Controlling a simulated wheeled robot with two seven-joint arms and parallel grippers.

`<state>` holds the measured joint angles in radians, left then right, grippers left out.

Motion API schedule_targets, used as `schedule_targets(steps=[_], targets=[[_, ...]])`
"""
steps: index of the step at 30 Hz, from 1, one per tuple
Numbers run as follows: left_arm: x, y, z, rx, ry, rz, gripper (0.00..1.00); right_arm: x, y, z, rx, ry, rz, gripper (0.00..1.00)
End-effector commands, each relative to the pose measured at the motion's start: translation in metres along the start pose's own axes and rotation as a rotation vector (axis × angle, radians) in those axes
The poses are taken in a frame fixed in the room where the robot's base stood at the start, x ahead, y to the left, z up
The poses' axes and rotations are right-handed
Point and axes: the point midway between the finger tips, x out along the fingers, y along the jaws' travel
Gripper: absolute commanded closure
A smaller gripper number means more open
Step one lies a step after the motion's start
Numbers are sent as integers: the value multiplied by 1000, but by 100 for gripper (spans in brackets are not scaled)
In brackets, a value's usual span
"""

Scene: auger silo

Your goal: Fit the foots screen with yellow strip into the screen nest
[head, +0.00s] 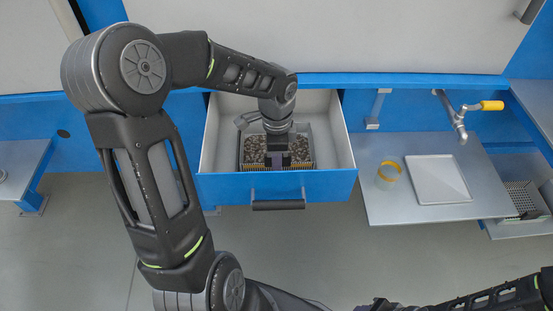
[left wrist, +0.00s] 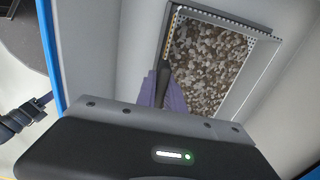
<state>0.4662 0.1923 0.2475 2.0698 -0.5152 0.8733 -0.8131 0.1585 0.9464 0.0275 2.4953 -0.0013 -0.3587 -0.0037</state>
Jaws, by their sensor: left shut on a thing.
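The foots screen (head: 308,152), a perforated metal basket full of brown-grey granules, sits in the open drawer. A yellow strip (left wrist: 172,42) runs along one edge in the left wrist view, where the granules (left wrist: 208,65) show too. My left gripper (head: 278,164) reaches down into the drawer at the screen's near edge. Its purple-grey fingers (left wrist: 163,92) are shut on a dark upright piece at that edge. Fingers and arm hide part of the screen. I cannot identify the screen nest for certain. My right gripper (head: 380,304) shows only partly at the bottom edge.
The white-lined drawer (head: 221,140) has a blue front and a dark handle (head: 278,205). At right, a metal shelf (head: 385,208) bears a yellow-rimmed glass (head: 388,176) and a white tray (head: 437,180), below a yellow-handled tap (head: 490,105). A perforated basket (head: 522,198) stands far right.

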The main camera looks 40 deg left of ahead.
Motion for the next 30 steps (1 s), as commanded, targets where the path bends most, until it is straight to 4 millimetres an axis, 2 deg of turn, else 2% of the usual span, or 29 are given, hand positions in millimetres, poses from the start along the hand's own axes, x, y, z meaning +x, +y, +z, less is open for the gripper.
schedule_targets(steps=[12,13,20,30], targets=[[6,-1,0,0,0,-2,100,2,1,0,0,0,0,64],[5,0,0,-1,0,-1,85,1,0,0,0,0,0,64],[5,0,0,0,0,-1,66,1,0,0,0,0,0,64],[7,0,0,-1,0,-1,66,5,2,0,0,0,0,64]])
